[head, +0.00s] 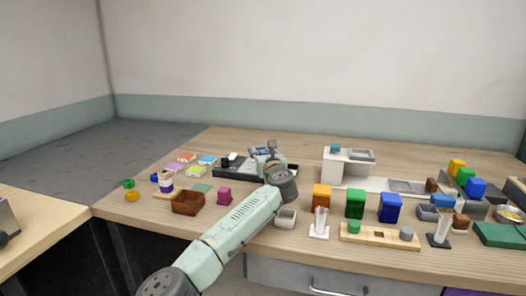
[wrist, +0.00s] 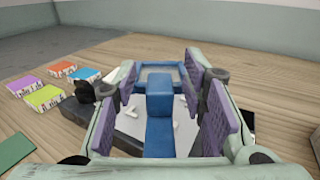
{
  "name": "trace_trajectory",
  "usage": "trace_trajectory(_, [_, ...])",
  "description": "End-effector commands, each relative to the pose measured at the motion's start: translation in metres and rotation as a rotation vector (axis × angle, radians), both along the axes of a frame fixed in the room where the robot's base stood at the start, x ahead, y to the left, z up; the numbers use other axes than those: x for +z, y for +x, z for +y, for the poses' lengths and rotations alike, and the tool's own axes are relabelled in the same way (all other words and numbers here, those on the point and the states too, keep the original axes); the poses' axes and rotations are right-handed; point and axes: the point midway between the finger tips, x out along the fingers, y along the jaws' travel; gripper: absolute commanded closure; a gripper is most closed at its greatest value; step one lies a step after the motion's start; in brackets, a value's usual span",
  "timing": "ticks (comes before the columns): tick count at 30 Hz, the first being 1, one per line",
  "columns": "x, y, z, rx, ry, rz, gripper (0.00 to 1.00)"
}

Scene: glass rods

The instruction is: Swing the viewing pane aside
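The viewing pane (wrist: 161,70) shows in the wrist view as a blue-framed pale panel. A raised blue block (wrist: 160,90) with a blue bar running toward me stands in front of it, between my fingers. My gripper (wrist: 160,82) is open, with a purple pad on each side of the blue block and visible gaps to both. Several small white pieces (wrist: 180,112) lie on a light surface around the bar. In the head view my gripper (head: 267,156) is over the dark tray (head: 228,174) at the table's back middle; the arm hides much of the pane there.
Colored labelled cards (wrist: 45,97) lie left of the tray. Orange, green and blue blocks (head: 355,204) stand to the right, with a white stand (head: 347,168) behind. The table's back strip is clear.

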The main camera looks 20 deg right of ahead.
Motion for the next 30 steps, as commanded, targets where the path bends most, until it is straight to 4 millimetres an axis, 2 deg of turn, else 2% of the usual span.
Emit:
trace_trajectory(8, [-0.0001,0.0009,0.0000,0.000,0.000,0.000,0.62])
trace_trajectory(24, [0.0000,0.0006,0.0001,0.000,-0.001,0.000,0.98])
trace_trajectory(30, [-0.0001,0.0006,0.0000,0.000,0.000,0.000,1.00])
